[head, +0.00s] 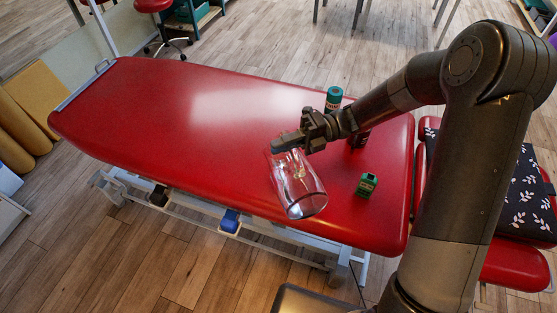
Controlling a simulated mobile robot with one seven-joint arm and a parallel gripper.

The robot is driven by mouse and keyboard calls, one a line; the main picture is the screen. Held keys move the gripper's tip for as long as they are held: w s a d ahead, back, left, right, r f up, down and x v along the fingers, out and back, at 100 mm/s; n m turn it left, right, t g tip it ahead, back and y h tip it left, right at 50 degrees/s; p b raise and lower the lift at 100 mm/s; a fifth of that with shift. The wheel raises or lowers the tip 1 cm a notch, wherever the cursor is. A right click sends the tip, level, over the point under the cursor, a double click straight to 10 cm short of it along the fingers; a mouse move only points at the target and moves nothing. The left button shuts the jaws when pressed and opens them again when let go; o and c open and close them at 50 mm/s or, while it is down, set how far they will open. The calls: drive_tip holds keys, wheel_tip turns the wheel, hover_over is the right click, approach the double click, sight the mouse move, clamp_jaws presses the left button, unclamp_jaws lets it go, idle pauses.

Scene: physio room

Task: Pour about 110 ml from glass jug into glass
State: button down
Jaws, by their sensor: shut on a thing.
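My gripper (292,142) is shut on a large clear glass vessel, which I take for the glass jug (312,190). It is over the near right part of the red treatment table (180,130). The jug looks tilted, with its wide round end toward the lower right of the picture; I cannot tell whether that end is the mouth or the base. Pale shapes show through its wall near its middle. I cannot make out a separate glass or a liquid level; the glass may be hidden behind the jug or the gripper.
A teal can (333,99) stands behind my forearm. A dark bottle (359,140) is partly hidden by it. A small green container (367,185) stands right of the jug. The table's left half is clear. A patterned black cushion (522,195) lies at the right.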

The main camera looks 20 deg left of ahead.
sight(291, 175)
drive_tip(key=shift+w+a+r, duration=0.15)
drive_tip(key=shift+w+a, duration=0.05)
drive_tip(key=s+d+f+n, duration=0.2)
drive_tip(key=s, duration=0.1)
drive_tip(key=shift+s+d+f, duration=0.1)
drive_tip(key=shift+d, duration=0.2)
drive_tip(key=shift+s+d+f+n, duration=0.1)
drive_tip(key=shift+s+d+n, duration=0.65)
drive_tip(key=shift+s+n, duration=0.2)
idle(1.3)
